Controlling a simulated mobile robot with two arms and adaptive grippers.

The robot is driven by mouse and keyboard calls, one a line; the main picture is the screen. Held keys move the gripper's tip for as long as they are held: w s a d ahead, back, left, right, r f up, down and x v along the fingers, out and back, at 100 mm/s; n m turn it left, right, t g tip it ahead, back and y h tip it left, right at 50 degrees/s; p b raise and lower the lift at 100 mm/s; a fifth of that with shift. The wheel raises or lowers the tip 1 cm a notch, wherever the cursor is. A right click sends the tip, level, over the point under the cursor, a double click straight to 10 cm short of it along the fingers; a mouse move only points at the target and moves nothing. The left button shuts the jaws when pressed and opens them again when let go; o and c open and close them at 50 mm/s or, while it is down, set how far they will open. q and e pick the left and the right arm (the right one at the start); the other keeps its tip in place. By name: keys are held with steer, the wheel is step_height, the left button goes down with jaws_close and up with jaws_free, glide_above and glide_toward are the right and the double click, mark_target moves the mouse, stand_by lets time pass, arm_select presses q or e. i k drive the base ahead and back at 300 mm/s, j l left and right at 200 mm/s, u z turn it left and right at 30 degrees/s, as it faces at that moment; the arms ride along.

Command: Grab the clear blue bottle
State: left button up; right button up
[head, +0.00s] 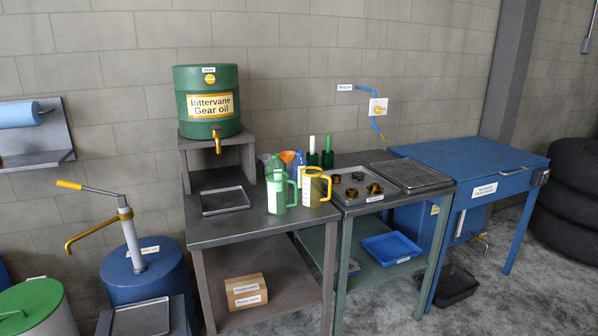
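A small blue bottle (299,160) stands toward the back of the grey workbench, near its right end. Its lower part is partly hidden behind a green measuring jug (280,192) and a yellow-handled jug (314,187). It is too small to tell whether it is clear. An orange funnel (287,157) is just left of it, and dark green bottles (327,153) stand just right of it. Neither of my grippers shows in the head view.
A green gear oil drum (207,100) sits on a raised stand at the back left. A shallow tray (225,200) lies on the bench. Right of the jugs is a tray of brown metal parts (352,194), then a blue parts washer (470,170).

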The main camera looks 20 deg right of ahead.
mark_target(299, 159)
steer(key=i+l, duration=0.15)
steer(key=l, duration=0.2)
steer(key=i+l+u, duration=0.1)
steer(key=l, duration=0.3)
steer(key=i+l, duration=0.2)
steer(key=l, duration=0.15)
steer(key=i+l+u, duration=0.1)
steer(key=l, duration=0.25)
steer(key=i+l, duration=0.15)
steer(key=l, duration=0.25)
steer(key=i+l+u, duration=0.1)
steer(key=l, duration=0.3)
steer(key=i+l, duration=0.15)
steer(key=l, duration=0.25)
steer(key=i+l+u, duration=0.1)
steer(key=l, duration=0.3)
